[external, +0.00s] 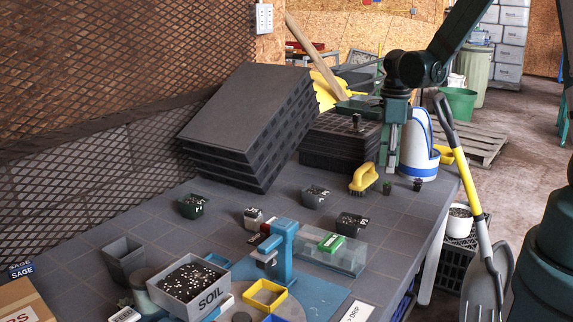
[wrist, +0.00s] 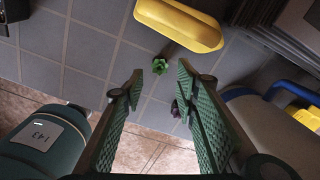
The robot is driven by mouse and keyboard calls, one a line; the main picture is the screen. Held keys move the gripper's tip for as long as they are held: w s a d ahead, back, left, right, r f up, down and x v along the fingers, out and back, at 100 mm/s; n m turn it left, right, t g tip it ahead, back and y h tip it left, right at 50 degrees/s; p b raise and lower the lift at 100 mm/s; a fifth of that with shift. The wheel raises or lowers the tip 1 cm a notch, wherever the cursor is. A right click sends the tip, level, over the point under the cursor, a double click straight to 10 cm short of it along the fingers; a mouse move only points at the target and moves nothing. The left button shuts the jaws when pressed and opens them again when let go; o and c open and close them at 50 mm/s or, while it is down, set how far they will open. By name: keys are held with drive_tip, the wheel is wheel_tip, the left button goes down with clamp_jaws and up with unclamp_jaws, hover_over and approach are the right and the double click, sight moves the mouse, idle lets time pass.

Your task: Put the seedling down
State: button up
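A small green seedling (external: 387,187) stands on the grey tabletop beside the yellow brush. It also shows in the wrist view (wrist: 160,66), beyond my fingertips. A second, darker seedling (external: 417,184) stands to its right near the white and blue container. In the wrist view this dark seedling (wrist: 175,110) is partly hidden by my right finger. My gripper (external: 388,170) points down above the back right of the table. In the wrist view its two green-padded fingers (wrist: 159,78) are wide apart, with nothing held between them.
The yellow brush (external: 364,179) lies left of the green seedling. The white and blue container (external: 420,145) stands close on the right. Stacked black trays (external: 340,140) are behind. The table's right edge is near. Small pots and a soil box (external: 190,286) lie further forward.

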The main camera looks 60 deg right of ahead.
sight(387, 183)
drive_tip(key=shift+r+p, duration=0.35)
drive_tip(key=shift+r, duration=1.9)
drive_tip(key=shift+a+r, duration=0.1)
drive_tip(key=shift+a, duration=0.05)
drive_tip(key=s+a+r+n+t+h, duration=0.1)
drive_tip(key=s+a+r+n+t, duration=0.2)
drive_tip(key=a+r+n, duration=1.2)
drive_tip(key=s+a+r+n+t, duration=0.2)
drive_tip(key=s+a+n, duration=0.2)
drive_tip(key=a+n, duration=0.3)
drive_tip(key=s+a+r+n+t+y, duration=0.1)
drive_tip(key=s+a+r+n+t, duration=0.1)
drive_tip(key=s+a+n, duration=0.3)
drive_tip(key=shift+a+r+n, duration=0.55)
drive_tip(key=shift+a+n, duration=0.3)
drive_tip(key=shift+n, duration=1.35)
drive_tip(key=shift+s, duration=0.1)
idle(0.6)
